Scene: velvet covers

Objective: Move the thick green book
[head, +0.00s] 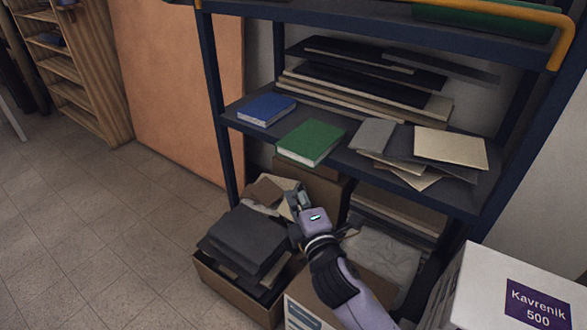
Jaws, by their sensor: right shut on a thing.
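The thick green book (312,140) lies flat on the middle shelf (345,160), close to its front edge, with its pale page edges showing. My right gripper (298,196) is below and in front of that shelf, over the box of dark folders. It is apart from the green book in the picture. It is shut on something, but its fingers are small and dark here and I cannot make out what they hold. My left gripper is not in view.
A blue book (266,108) lies left of the green one, loose grey and cream folders (450,147) to its right, and stacked boards behind. Below stands an open box of dark folders (246,240). A white box (515,290) is at lower right. Floor at left is clear.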

